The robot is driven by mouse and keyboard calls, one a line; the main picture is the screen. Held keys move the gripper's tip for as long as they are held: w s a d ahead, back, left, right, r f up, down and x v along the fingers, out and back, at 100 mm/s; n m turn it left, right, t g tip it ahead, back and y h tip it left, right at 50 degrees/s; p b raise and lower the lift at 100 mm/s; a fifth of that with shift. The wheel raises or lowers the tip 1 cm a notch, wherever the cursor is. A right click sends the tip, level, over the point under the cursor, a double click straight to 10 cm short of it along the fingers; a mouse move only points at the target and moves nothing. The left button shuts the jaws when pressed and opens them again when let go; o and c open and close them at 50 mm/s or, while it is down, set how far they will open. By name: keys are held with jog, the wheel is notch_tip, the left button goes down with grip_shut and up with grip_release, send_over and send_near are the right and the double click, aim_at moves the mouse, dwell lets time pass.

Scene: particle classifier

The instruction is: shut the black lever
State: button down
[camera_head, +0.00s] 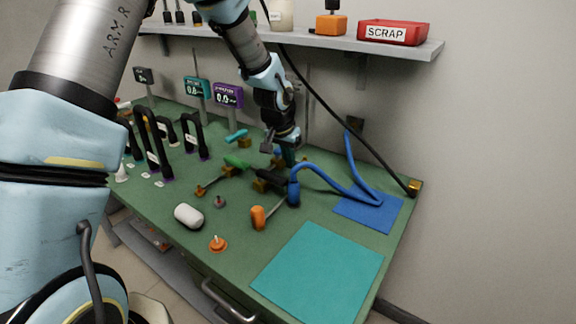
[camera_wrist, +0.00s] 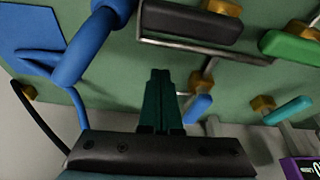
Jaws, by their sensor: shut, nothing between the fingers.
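The black lever has a thick black handle (camera_head: 270,178) on the green bench. It lies just below my gripper in the head view, and its handle (camera_wrist: 190,18) spans the top of the wrist view beside a thin metal bar. My gripper (camera_head: 289,158) points down above the bench; its dark green fingers (camera_wrist: 160,80) are together and empty. A gap shows between the fingertips and the black handle in the wrist view; I cannot tell their height difference. The arm hides part of the bench behind the gripper.
A blue hose (camera_head: 325,172) stands close right of the lever. A green lever (camera_head: 236,160) is close to its left; a blue handle (camera_wrist: 198,108) and a teal handle (camera_wrist: 288,110) are near the fingers. An orange-handled lever (camera_head: 258,217) is in front. The teal mat (camera_head: 318,272) is clear.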

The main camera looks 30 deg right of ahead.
jog(key=b+v, duration=0.1)
jog(key=v, duration=0.8)
jog(key=shift+a+r, duration=0.2)
jog(key=shift+a, duration=0.15)
jog(key=a+n+y, duration=0.2)
jog(key=a+n, duration=0.3)
jog(key=a, duration=1.7)
jog(key=s+a+n, duration=0.2)
jog(key=s+a, duration=0.1)
jog(key=a, duration=0.4)
jog(key=s+a+f+n+y, duration=0.1)
jog(key=s+a+n, duration=0.2)
jog(key=a, duration=0.5)
jog(key=shift+s+f, duration=0.25)
jog(key=shift+s, duration=0.4)
jog(key=shift+a, duration=0.1)
